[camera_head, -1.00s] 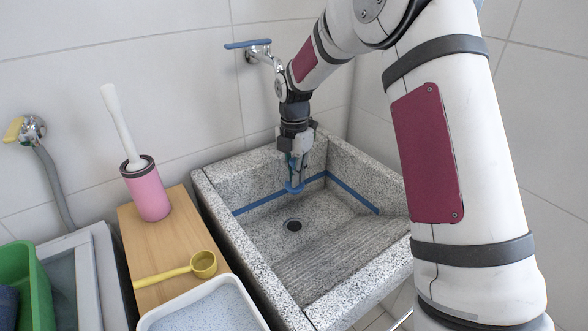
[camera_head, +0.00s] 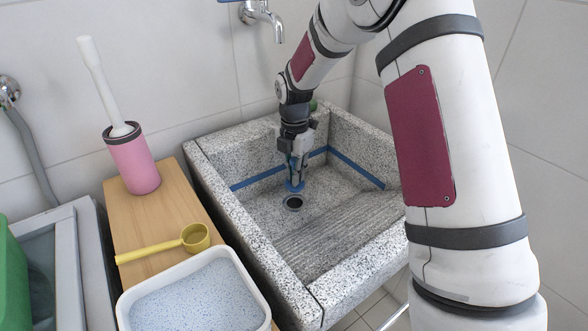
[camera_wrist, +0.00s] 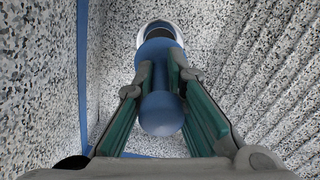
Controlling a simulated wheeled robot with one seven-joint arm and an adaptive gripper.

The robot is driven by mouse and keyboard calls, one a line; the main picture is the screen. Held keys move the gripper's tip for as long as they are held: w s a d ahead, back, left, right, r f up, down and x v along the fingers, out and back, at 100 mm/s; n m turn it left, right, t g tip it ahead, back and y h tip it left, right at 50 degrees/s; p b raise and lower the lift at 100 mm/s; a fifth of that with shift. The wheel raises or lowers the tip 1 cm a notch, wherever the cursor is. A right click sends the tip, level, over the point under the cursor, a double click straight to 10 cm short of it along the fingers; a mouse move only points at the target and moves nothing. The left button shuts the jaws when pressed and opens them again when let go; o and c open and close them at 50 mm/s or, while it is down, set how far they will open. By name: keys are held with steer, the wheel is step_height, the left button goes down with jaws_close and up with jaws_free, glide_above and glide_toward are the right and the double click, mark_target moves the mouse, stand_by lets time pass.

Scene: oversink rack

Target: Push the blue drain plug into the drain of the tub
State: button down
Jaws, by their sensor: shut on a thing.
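The blue drain plug (camera_head: 295,187) is held in my gripper (camera_head: 295,172) inside the speckled stone tub (camera_head: 232,186). The drain (camera_head: 292,203) is a dark hole with a metal ring in the tub floor. In the head view the plug is just above and behind the drain, apparently clear of it. In the wrist view my gripper (camera_wrist: 160,76) is shut on the plug's stem, with the round knob (camera_wrist: 161,113) toward the camera. The drain's bright ring (camera_wrist: 157,27) shows beyond the plug, which hides part of it. The exact gap cannot be told.
A ribbed washboard slope (camera_head: 335,232) fills the tub's front right. Blue tape (camera_head: 345,172) runs along the inner walls. To the left, a wooden board (camera_head: 170,215) bears a pink brush holder (camera_head: 135,163) and yellow scoop (camera_head: 190,238). A white basin (camera_head: 200,292) stands in front.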

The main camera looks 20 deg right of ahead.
steer(key=shift+f+b, duration=1.1)
steer(key=shift+f, duration=1.4)
steer(key=shift+f, duration=1.15)
stand_by(1.2)
steer(key=c, duration=1.6)
jaws_free()
steer(key=shift+o, duration=0.2)
